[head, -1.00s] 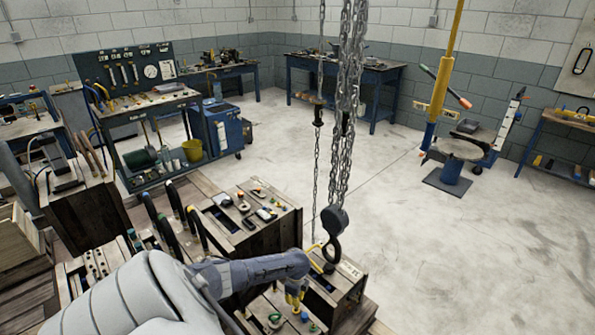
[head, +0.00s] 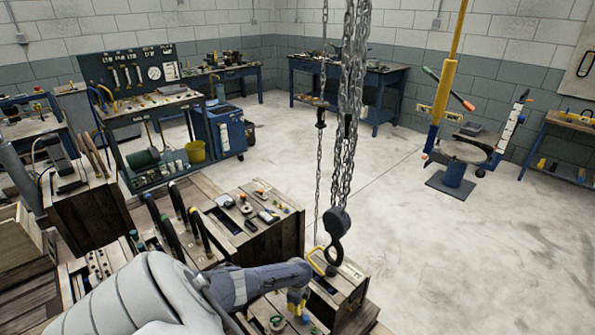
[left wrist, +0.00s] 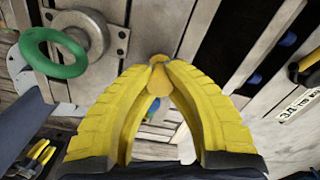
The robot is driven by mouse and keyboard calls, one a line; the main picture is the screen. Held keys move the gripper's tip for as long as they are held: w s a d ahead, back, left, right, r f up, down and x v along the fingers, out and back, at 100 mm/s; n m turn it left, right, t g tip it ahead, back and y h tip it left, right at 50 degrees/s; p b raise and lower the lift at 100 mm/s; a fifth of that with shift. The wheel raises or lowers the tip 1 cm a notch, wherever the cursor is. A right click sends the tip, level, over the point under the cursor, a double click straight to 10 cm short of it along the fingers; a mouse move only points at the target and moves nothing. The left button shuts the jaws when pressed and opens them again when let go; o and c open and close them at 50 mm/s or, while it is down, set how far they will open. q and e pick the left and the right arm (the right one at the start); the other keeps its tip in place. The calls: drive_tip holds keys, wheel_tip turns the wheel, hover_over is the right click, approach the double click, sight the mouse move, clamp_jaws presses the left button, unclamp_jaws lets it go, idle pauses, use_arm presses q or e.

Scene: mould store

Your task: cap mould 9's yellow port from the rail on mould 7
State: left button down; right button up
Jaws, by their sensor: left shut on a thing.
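My left gripper (head: 298,303) is low over the near crate-like mould (head: 345,291) in the head view. In the left wrist view, its yellow fingers (left wrist: 158,70) close at their tips on a small rounded yellow-orange piece (left wrist: 158,83), which looks like the yellow cap. The fingertips partly cover it. A green ring (left wrist: 28,52) lies beside a round metal fitting (left wrist: 86,36) on the mould face. Blue pieces (left wrist: 254,79) show in a dark slot to the right. The mould numbers are not readable, and I cannot pick out the yellow port. My right gripper is not in view.
A chain hook (head: 336,240) hangs close beyond my left gripper. Another wooden mould (head: 285,236) with small coloured parts on top stands behind. Dark upright handles (head: 177,202) rise at its left. The floor (head: 470,260) to the right is clear.

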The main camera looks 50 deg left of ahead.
use_arm(q)
drive_tip(key=shift+f, duration=1.05)
idle(1.9)
drive_tip(key=c, duration=1.4)
unclamp_jaws()
drive_tip(key=shift+r, duration=0.1)
